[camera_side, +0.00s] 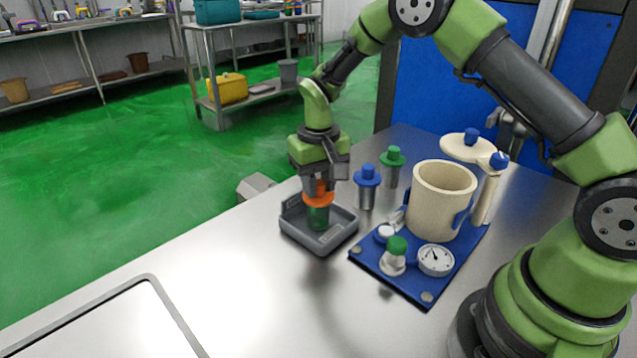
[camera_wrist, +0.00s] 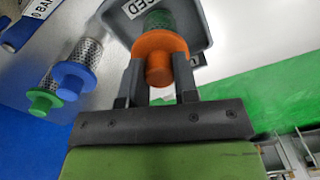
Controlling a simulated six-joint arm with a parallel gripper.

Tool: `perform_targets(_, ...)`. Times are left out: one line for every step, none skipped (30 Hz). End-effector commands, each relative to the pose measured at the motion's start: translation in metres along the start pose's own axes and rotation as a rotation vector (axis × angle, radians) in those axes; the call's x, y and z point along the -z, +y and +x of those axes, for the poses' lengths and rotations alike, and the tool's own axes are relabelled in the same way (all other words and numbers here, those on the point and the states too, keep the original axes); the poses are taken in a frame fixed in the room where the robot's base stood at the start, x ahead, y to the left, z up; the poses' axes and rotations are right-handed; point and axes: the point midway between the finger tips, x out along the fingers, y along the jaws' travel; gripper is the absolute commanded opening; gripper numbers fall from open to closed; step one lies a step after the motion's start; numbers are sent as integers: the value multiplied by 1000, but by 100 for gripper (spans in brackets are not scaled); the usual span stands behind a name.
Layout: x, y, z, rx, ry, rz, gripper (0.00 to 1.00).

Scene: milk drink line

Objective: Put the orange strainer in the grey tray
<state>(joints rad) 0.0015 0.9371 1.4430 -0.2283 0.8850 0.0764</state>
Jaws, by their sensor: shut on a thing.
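The orange strainer (camera_side: 318,198) is upright between the fingers of my gripper (camera_side: 318,186), over the grey tray (camera_side: 325,243). Its lower, greenish mesh part reaches down inside the tray walls; I cannot tell whether it touches the tray floor. In the wrist view the strainer's orange cap (camera_wrist: 159,55) is between the two dark fingertips of my gripper (camera_wrist: 160,75), which are shut on it. The grey tray (camera_wrist: 196,28) lies behind it there, with part of a label showing.
A blue-topped strainer (camera_side: 367,176) and a green-topped strainer (camera_side: 392,160) stand just right of the tray. A cream vessel (camera_side: 440,205) and a gauge (camera_side: 436,259) sit on a blue base plate (camera_side: 400,287). The metal table is clear at the front left.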

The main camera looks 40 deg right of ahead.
Motion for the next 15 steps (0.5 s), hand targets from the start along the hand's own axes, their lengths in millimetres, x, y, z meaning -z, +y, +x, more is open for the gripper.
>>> perform_targets(0,0,3,0,0,-1,0)
perform_targets(0,0,3,0,1,-1,0)
perform_targets(0,0,3,0,1,-1,0)
perform_targets(0,0,3,0,2,-1,0)
perform_targets(0,0,3,0,2,-1,0)
perform_targets(0,0,3,0,2,-1,0)
perform_targets(0,0,3,0,2,-1,0)
perform_targets(0,0,3,0,1,-1,0)
perform_targets(0,0,3,0,1,-1,0)
perform_targets(0,0,4,0,1,-1,0)
perform_targets(0,0,5,0,1,-1,0)
perform_targets(0,0,6,0,0,-1,30)
perform_targets(0,0,5,0,1,0,37)
perform_targets(0,0,5,0,1,-1,44)
perform_targets(0,0,5,0,1,-1,53)
